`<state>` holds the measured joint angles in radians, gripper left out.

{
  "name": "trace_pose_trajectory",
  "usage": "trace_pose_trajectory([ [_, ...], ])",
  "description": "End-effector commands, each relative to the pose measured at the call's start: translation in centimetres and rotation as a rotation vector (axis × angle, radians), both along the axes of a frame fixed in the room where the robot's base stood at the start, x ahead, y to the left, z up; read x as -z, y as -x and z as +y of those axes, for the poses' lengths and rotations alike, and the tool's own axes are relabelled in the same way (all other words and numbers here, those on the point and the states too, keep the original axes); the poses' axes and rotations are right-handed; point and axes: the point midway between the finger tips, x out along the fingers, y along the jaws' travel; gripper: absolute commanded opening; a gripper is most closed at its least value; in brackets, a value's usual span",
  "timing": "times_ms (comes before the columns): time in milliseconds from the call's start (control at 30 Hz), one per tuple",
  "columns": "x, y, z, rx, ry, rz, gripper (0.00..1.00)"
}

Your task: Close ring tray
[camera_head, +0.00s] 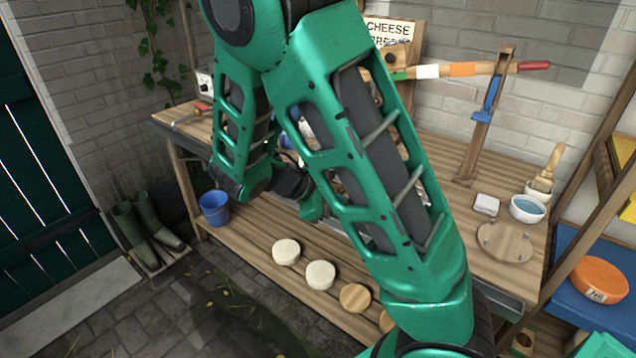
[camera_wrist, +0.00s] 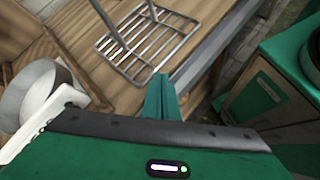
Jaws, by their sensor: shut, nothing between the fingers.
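My gripper (camera_wrist: 161,97) shows in the wrist view as green fingers closed together with nothing between them. Its tip is over the wooden surface near the bench's front edge, just below the wire rack. A wide pale metal ring (camera_wrist: 28,97) stands at the left of the wrist view, beside a white angled piece (camera_wrist: 45,118) whose nature I cannot tell. I cannot make out the ring tray's outline or how far open it is. In the head view my arm covers the middle of the bench, hiding that area and most of my gripper.
A wire rack (camera_wrist: 150,38) lies close above my fingertips. On the bench (camera_head: 440,150) stand a blue-filled bowl (camera_head: 527,208) and a round wooden board (camera_head: 505,243). Pale round cheeses (camera_head: 320,275) and a blue bucket (camera_head: 215,208) sit on the lower shelf.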

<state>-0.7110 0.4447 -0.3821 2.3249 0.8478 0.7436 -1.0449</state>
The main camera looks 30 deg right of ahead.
Motion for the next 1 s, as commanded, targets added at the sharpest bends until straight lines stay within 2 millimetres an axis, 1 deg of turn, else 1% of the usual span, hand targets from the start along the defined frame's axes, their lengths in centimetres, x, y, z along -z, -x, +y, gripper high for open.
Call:
trace_pose_trajectory([
  [33,0.3,-1.1,1.1,-0.08,0.057,0.047,0.0],
  [100,0.3,-2.6,2.5,-0.183,0.132,0.103,0.0],
  [167,0.3,-3.7,3.8,-0.269,0.203,0.153,0.0],
  [300,0.1,-6.1,7.4,-0.453,0.371,0.26,0.0],
  [400,-0.2,-7.4,10.0,-0.556,0.481,0.323,0.0],
  [500,-0.5,-8.1,12.2,-0.627,0.568,0.366,0.0],
  [600,-0.6,-8.5,13.6,-0.67,0.625,0.396,0.0],
  [700,-0.8,-8.8,14.1,-0.689,0.652,0.408,0.0],
  [767,-0.8,-8.9,14.0,-0.692,0.659,0.413,0.0],
  [867,-0.8,-9.2,13.0,-0.69,0.658,0.414,0.0],
  [1000,-0.7,-9.9,10.9,-0.69,0.656,0.415,0.0],
])
